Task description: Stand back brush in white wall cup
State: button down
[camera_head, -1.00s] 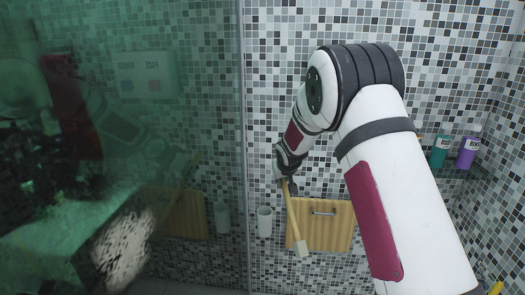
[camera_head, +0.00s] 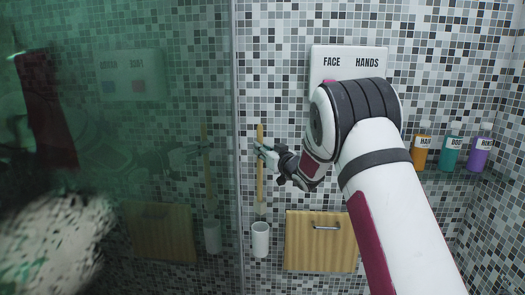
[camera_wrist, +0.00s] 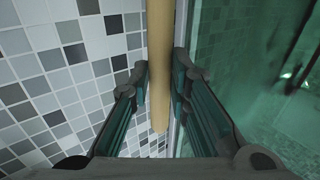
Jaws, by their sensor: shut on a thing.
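The back brush (camera_head: 260,165) has a long pale wooden handle and hangs nearly upright in the head view. My gripper (camera_head: 264,150) is shut on the upper part of the handle. The wrist view shows the handle (camera_wrist: 159,40) running between the two fingers of my gripper (camera_wrist: 160,78), with one handle end visible. The white wall cup (camera_head: 260,240) is on the tiled wall, below the brush. The brush's lower end is close above the cup rim; its pale head is hard to make out against the tiles.
A glass panel edge (camera_head: 238,150) stands just left of the brush and cup, with reflections in it. A wooden cabinet front (camera_head: 320,245) with a metal handle is right of the cup. Several bottles (camera_head: 450,148) stand at the right.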

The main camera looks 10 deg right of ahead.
aim_at(261, 162)
jog(key=shift+f+b, duration=0.95)
jog(key=shift+f, duration=1.6)
jog(key=shift+f+b, duration=3.1)
jog(key=shift+f, duration=1.5)
jog(key=c, duration=1.4)
grip_release()
jog(key=v, duration=1.2)
